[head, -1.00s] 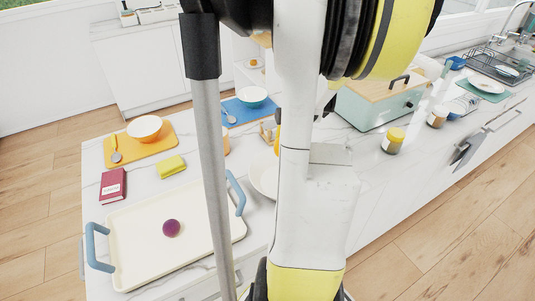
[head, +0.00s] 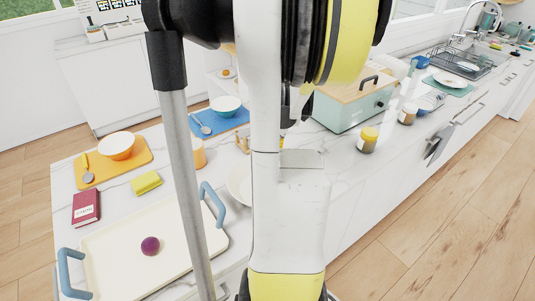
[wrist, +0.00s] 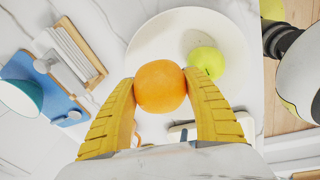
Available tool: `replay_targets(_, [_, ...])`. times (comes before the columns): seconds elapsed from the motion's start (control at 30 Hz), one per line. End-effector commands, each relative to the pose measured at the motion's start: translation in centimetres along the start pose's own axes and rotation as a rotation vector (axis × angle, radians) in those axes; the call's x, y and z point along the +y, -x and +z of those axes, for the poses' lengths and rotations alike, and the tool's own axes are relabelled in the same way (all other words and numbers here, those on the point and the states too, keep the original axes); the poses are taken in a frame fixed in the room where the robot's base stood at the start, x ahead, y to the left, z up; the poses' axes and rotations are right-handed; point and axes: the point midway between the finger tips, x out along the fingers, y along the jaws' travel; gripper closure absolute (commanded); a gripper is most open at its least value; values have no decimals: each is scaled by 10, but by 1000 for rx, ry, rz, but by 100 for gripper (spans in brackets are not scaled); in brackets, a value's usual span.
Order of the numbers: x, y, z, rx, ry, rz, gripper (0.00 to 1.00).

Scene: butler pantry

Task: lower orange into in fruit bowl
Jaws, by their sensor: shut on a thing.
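The orange (wrist: 160,86) is held between the two yellow fingers of my gripper (wrist: 158,90) in the wrist view. The white fruit bowl (wrist: 150,38) lies beneath and beyond the orange. A green apple (wrist: 207,61) rests in the bowl, just right of the orange in the picture. The height of the orange above the bowl is hard to tell. In the head view the left part of the bowl (head: 236,188) shows beside my arm, which hides the rest, the orange and my gripper.
A wooden rack (wrist: 70,52) and a blue mat (wrist: 40,92) with a teal bowl (wrist: 20,97) lie left in the wrist view. In the head view, a cream tray (head: 110,245) holds a purple fruit (head: 150,246). A yellow-lidded jar (head: 367,140) stands right of my arm.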

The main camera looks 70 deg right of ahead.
Motion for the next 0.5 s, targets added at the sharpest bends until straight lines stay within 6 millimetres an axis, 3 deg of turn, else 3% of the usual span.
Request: replay_targets(0.5, [-3,-23,2,0,0,0,79])
